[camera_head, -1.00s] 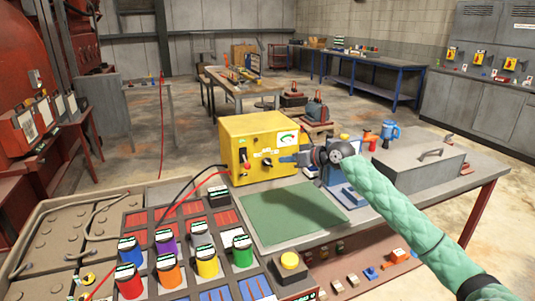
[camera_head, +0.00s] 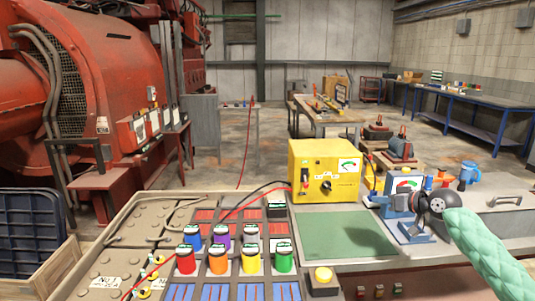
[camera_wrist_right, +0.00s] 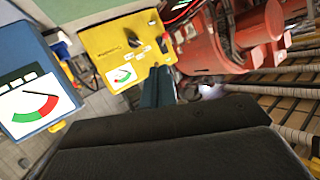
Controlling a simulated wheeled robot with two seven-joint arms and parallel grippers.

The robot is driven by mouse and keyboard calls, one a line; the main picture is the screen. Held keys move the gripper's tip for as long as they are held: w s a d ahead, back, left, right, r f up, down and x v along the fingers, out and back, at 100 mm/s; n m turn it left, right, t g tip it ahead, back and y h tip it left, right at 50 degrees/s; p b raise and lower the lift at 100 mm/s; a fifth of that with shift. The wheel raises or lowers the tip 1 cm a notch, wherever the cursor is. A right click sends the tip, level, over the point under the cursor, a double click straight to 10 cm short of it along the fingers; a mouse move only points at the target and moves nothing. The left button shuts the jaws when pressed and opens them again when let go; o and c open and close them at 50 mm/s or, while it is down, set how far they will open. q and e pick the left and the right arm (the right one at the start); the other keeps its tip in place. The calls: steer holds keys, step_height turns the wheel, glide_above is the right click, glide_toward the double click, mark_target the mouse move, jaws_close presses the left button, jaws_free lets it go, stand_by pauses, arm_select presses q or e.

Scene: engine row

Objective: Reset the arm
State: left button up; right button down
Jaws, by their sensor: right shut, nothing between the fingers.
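My right arm, in a mint-green sleeve, comes in from the right in the head view. Its gripper (camera_head: 378,201) is shut and empty, pointing left, just right of the yellow meter box (camera_head: 325,172) in the picture. In the right wrist view the narrow gripper fingers (camera_wrist_right: 158,88) are together, with the yellow box (camera_wrist_right: 120,48) beyond them. No contact with the box can be made out. My left gripper is in no view.
A green mat (camera_head: 342,236) lies before the box. A blue meter (camera_head: 404,184) stands behind the gripper. Several coloured canisters (camera_head: 218,262) stand on the tray at left. A grey lidded box (camera_head: 500,212) is partly hidden by my arm.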

steer(key=d+r+h, duration=0.2)
steer(key=d, duration=0.5)
steer(key=s+a+f+n+g+h, duration=0.1)
steer(key=s+f+g+h, duration=0.2)
steer(key=s+f, duration=1)
steer(key=s+a+f+n+g+h, duration=0.1)
steer(key=s+f+g+h, duration=0.1)
steer(key=s+f, duration=1.15)
steer(key=s+f+n+g+h, duration=0.1)
steer(key=s+f+g+h, duration=0.15)
steer(key=s+f, duration=0.7)
steer(key=s+f+n+g+h, duration=0.15)
steer(key=s+h, duration=0.25)
steer(key=s, duration=1.2)
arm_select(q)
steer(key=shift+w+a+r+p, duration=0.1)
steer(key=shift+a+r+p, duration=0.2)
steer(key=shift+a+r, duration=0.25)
arm_select(e)
steer(key=s+a+f+m+y, duration=0.2)
steer(key=a+m+y, duration=0.5)
steer(key=a, duration=2)
steer(key=shift+a, duration=0.35)
